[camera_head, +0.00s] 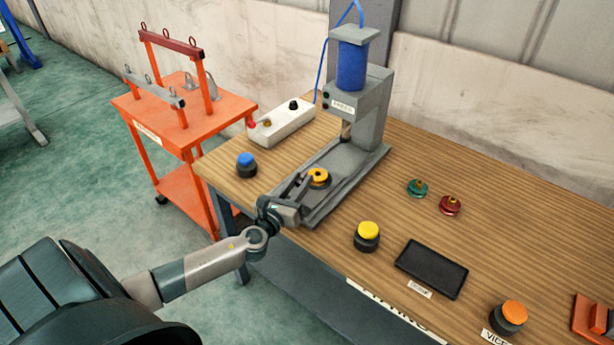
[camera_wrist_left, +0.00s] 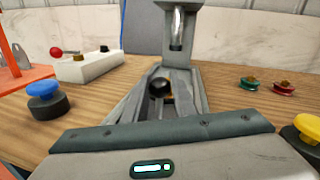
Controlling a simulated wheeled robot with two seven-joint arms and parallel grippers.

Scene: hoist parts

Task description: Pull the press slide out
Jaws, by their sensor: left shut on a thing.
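The grey press (camera_head: 366,105) with a blue cylinder stands at the back of the wooden table. Its slide (camera_head: 334,193) lies in the grey bed in front of the ram, with an orange round part (camera_head: 319,177) on it. My left gripper (camera_head: 296,187) is at the front end of the slide, shut on its handle. The wrist view shows a black knob (camera_wrist_left: 160,86) just beyond my gripper housing, with the press bed (camera_wrist_left: 188,97) behind it. The housing hides the fingertips there. My right gripper is not in view.
A blue button (camera_head: 246,165) and white box (camera_head: 283,121) stand left of the press. A yellow button (camera_head: 367,236), green (camera_head: 417,188) and red (camera_head: 450,205) parts and a black tray (camera_head: 432,269) are to the right. An orange cart (camera_head: 180,125) stands beside the table.

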